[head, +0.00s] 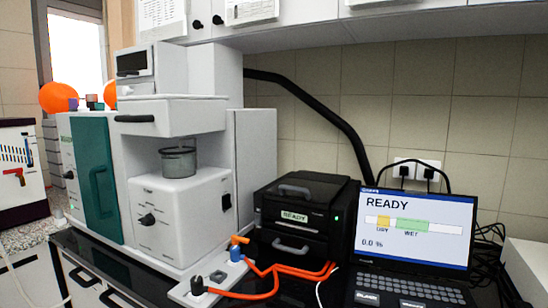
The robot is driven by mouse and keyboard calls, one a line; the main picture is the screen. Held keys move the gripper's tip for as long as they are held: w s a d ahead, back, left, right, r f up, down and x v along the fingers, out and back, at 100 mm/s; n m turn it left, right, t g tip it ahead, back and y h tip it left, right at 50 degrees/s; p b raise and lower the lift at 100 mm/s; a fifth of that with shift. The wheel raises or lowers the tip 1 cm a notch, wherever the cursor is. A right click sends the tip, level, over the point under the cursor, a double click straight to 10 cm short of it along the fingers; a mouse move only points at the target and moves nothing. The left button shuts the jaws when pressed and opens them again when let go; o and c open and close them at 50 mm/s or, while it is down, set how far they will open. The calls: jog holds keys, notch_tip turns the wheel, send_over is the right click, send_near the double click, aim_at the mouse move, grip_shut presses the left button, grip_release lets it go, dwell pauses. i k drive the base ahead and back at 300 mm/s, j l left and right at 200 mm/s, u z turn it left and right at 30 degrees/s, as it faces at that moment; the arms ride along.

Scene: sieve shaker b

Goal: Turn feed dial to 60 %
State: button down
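A black knob (147,220) with small dark marks around it sits on the front of the white machine (185,222) at centre left. It may be the feed dial; its label and pointer are too small to read. A metal sieve cup (178,162) stands on top of this housing, under a white overhanging head. A second dark knob (69,175) shows low on the unit with the teal door (96,175), farther left. My gripper is not in view, so its place relative to the dial cannot be told.
A black box unit (305,210) labelled READY stands right of the machine. A laptop (415,235) shows READY and 0.0 %. Cabinets (400,20) hang overhead.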

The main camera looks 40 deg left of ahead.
aim_at(70, 176)
jog(key=u, duration=1.8)
jog(key=i+j+u, duration=0.1)
jog(key=i+u, duration=0.2)
jog(key=i, duration=0.4)
